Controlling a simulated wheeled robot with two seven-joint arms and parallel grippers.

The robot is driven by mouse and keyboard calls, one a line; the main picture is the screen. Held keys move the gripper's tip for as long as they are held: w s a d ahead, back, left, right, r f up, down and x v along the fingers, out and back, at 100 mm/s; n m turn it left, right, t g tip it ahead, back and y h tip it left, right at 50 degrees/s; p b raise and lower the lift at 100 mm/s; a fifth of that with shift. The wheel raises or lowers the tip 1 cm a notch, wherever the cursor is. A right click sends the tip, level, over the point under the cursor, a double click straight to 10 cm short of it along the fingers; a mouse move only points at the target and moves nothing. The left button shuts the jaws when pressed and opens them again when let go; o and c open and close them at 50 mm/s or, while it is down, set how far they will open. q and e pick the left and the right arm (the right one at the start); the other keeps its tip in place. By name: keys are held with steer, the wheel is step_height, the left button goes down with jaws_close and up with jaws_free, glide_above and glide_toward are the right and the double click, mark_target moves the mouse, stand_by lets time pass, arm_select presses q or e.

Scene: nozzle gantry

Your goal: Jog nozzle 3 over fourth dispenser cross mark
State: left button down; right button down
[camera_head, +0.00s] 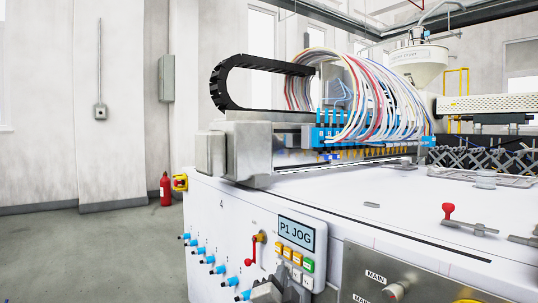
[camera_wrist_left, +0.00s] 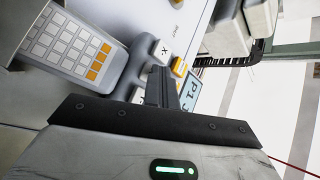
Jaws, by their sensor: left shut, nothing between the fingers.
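The nozzle gantry (camera_head: 340,133) stands on the white machine bed (camera_head: 380,190), with a row of blue nozzle blocks and several hoses. Nozzle 3 and the dispenser cross marks cannot be made out. The jog panel (camera_head: 322,240) on the machine's front has a display (camera_head: 297,234) reading "P1 JOG" and orange, green and white buttons. My left gripper (camera_head: 280,274) is shut and empty, close in front of the panel's lower left. In the left wrist view its fingertips (camera_wrist_left: 163,72) are by the white "X" key (camera_wrist_left: 163,48); contact cannot be told. My right gripper is not in view.
A red-knobbed lever (camera_head: 449,209) stands on the bed. A numeric keypad (camera_wrist_left: 64,40) shows in the left wrist view. A "MAIN" panel (camera_head: 375,276) lies to the right.

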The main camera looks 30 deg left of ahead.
arm_select(q)
steer(key=shift+s, duration=0.1)
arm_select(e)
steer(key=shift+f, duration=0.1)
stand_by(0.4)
arm_select(q)
steer(key=shift+s+a, duration=0.35)
steer(key=shift+s, duration=0.45)
steer(key=s, duration=0.1)
steer(key=s+a, duration=0.1)
steer(key=s, duration=0.1)
steer(key=s+p, duration=0.1)
steer(key=shift+s+a, duration=0.35)
steer(key=shift+a, duration=0.05)
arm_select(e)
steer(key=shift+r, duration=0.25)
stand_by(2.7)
